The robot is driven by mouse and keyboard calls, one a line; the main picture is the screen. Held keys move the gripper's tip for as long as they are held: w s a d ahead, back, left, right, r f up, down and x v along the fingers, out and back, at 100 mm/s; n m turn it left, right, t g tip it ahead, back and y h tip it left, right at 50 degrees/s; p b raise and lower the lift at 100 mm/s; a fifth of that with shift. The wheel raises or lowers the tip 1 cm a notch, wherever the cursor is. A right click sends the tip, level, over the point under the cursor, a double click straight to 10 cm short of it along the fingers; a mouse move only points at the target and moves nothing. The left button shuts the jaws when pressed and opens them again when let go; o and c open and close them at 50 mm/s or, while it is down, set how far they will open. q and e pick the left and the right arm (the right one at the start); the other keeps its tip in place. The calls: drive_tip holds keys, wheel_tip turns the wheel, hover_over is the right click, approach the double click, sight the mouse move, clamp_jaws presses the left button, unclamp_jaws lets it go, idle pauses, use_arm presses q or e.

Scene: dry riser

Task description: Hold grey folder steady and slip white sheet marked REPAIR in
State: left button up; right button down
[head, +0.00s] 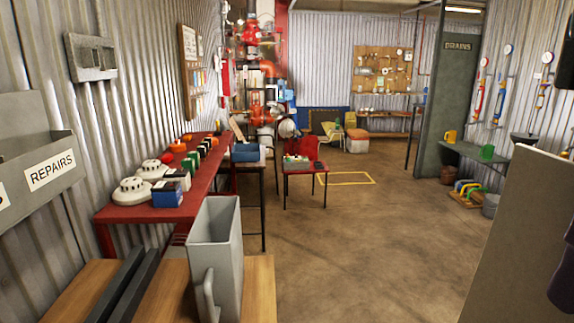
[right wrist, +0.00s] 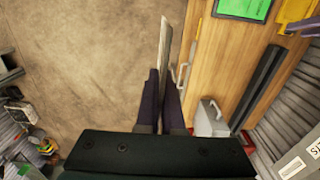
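An upright grey open-topped holder with a handle (head: 215,240) stands on the wooden desk in the head view; it looks like the grey folder. It also shows in the right wrist view (right wrist: 210,120). My right gripper (right wrist: 163,85) is shut on a thin, pale flat sheet (right wrist: 165,45), seen nearly edge-on between its dark fingers. That sheet shows as a large plain panel (head: 525,240) at the right of the head view, apart from the holder. No REPAIR mark is visible on it. My left gripper is not in view.
Two dark bars (head: 120,290) lie on the wooden desk (head: 258,285) left of the holder. A grey wall tray labelled REPAIRS (head: 40,170) hangs at the left. A red bench (head: 190,205) with detectors stands behind. Open floor (head: 370,240) lies right of the desk.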

sight(529, 180)
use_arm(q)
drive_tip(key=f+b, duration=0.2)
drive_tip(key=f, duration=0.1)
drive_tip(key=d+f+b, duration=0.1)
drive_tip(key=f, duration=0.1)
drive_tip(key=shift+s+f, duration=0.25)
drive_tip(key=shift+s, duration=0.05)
use_arm(e)
drive_tip(key=f, duration=0.5)
drive_tip(key=shift+s+d+f, duration=0.25)
drive_tip(key=shift+d, duration=0.1)
